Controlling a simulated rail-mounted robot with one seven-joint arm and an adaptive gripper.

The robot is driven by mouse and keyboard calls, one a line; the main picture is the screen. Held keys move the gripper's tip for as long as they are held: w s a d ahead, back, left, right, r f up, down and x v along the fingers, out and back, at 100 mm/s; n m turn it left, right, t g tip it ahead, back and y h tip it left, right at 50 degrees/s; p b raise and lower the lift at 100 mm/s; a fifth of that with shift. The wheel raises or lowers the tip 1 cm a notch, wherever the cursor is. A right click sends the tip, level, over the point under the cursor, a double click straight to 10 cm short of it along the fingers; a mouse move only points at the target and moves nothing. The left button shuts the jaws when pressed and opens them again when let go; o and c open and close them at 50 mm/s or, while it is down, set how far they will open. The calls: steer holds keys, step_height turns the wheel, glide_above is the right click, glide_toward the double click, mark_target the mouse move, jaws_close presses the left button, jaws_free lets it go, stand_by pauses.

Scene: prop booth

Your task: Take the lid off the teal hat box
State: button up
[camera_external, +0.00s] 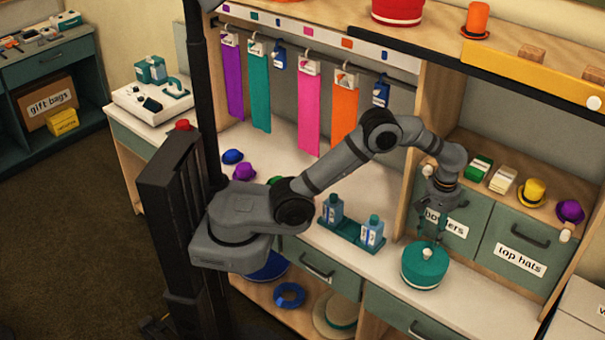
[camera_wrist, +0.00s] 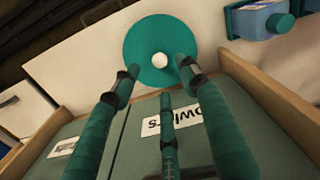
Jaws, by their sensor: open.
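The teal hat box (camera_external: 424,272) stands upright on the white counter near its front edge, with its round lid (camera_external: 427,251) on top. In the wrist view the lid (camera_wrist: 140,40) is a teal disc with a white round knob (camera_wrist: 159,60) at its middle. My gripper (camera_external: 431,238) points down just above the lid. In the wrist view my gripper (camera_wrist: 158,68) is open, with its teal-looking fingers on either side of the knob. I cannot tell whether any finger touches the knob. The lower wall of the box is hidden in the wrist view.
Blue and white bottles (camera_external: 372,232) stand in a teal tray (camera_external: 345,240) left of the box. Drawers labelled "top hats" (camera_external: 520,258) and "bowlers" are behind it. Small hats and card stacks sit on the shelf above. The counter right of the box is clear.

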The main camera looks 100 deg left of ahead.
mark_target(428, 251)
step_height(428, 251, down, 8)
steer(key=shift+w+a+r+p, duration=0.1)
steer(key=shift+w+r+p, duration=0.05)
steer(key=shift+p, duration=1)
steer(key=c, duration=1.1)
steer(key=shift+r, duration=0.15)
